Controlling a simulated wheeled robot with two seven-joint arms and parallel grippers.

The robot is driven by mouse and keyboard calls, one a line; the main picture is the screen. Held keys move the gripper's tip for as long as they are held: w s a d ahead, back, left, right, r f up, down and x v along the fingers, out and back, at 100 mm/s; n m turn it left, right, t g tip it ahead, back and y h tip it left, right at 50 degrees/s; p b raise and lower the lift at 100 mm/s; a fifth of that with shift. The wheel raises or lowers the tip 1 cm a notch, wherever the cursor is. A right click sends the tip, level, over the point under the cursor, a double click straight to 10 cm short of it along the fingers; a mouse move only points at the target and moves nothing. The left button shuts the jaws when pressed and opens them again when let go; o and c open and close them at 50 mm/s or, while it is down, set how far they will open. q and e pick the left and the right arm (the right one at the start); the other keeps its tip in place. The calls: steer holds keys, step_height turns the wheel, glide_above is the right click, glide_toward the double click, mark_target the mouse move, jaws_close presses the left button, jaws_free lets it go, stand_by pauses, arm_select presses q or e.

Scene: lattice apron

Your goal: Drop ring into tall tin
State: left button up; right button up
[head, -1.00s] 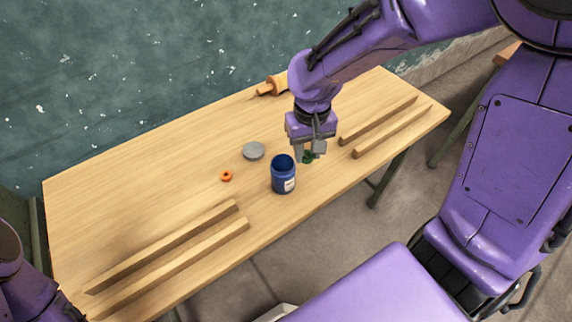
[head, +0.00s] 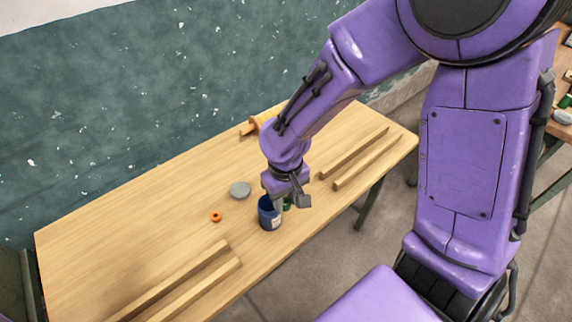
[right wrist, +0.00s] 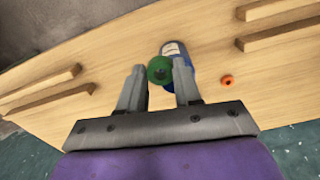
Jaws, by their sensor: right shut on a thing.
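The tall tin (head: 269,215) is dark blue with a pale label and stands upright on the wooden table. In the right wrist view the tin (right wrist: 172,50) shows partly behind the fingers. My right gripper (head: 287,203) points down close beside the tin and overlaps its rim in the picture. It is shut on a green ring (right wrist: 160,70), which sits between the fingertips in the right wrist view. In the head view the green ring (head: 288,204) is mostly hidden by the fingers. I cannot tell its height over the rim. My left gripper is out of view.
A small orange ring (head: 216,217) and a flat grey disc (head: 240,189) lie left of the tin. Wooden strips (head: 355,152) lie in pairs at both sides. An orange-handled object (head: 250,126) lies at the back edge.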

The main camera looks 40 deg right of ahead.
mark_target(270, 213)
arm_select(q)
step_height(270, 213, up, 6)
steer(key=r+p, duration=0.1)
steer(key=p, duration=0.4)
arm_select(e)
steer(key=w+a+r+n, duration=0.1)
steer(key=w+n, duration=0.2)
steer(key=n, duration=0.7)
steer(key=w+a+r+n, duration=0.1)
steer(key=w+r+n, duration=0.15)
steer(key=n, duration=0.75)
arm_select(q)
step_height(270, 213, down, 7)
steer(key=b, duration=0.7)
arm_select(e)
step_height(270, 213, down, 6)
steer(key=shift+d+f+n, duration=0.2)
steer(key=shift+f+n, duration=0.05)
steer(key=shift+n, duration=0.05)
steer(key=shift+s, duration=0.1)
arm_select(q)
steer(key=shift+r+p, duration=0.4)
steer(key=shift+p, duration=0.1)
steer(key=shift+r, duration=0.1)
